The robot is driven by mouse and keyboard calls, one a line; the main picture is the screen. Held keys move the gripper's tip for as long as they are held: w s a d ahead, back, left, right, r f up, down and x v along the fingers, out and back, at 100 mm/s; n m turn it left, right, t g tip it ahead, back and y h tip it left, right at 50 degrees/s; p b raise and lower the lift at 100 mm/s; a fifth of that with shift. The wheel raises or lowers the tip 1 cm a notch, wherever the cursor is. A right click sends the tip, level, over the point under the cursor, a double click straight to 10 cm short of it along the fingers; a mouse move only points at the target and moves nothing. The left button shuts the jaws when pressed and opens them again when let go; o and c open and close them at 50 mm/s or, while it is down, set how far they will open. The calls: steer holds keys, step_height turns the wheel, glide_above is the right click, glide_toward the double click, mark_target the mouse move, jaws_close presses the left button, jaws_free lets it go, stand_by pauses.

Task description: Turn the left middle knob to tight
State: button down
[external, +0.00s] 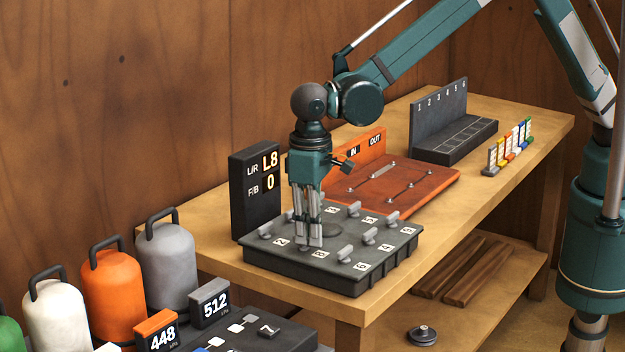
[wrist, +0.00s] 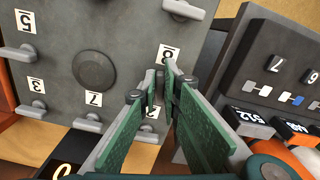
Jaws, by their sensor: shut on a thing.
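A dark grey panel (external: 345,283) lies on the table with several light grey lever-shaped knobs beside white number labels. My gripper (external: 310,242) points straight down at the panel's front edge, by the label 8 (external: 319,254). In the wrist view its two green-padded fingers (wrist: 162,82) close together just beside the label 8 (wrist: 166,54). They are shut on the knob there, which the fingers mostly hide. Other knobs stay clear: one above the 8 (wrist: 184,10), one by the 7 (wrist: 87,123). A round dark disc (wrist: 94,70) sits mid-panel.
A black display (external: 257,190) behind the panel reads L/R L8 and F/B 0. An orange tray marked IN and OUT (external: 400,188) and a numbered rack (external: 445,130) stand farther right. Colored canisters (external: 112,293) stand at the left.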

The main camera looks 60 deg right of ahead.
steer(key=shift+a+m, duration=0.2)
steer(key=shift+m, duration=1)
steer(key=c, duration=2.5)
jaws_free()
steer(key=shift+r, duration=0.1)
steer(key=shift+r, duration=5.9)
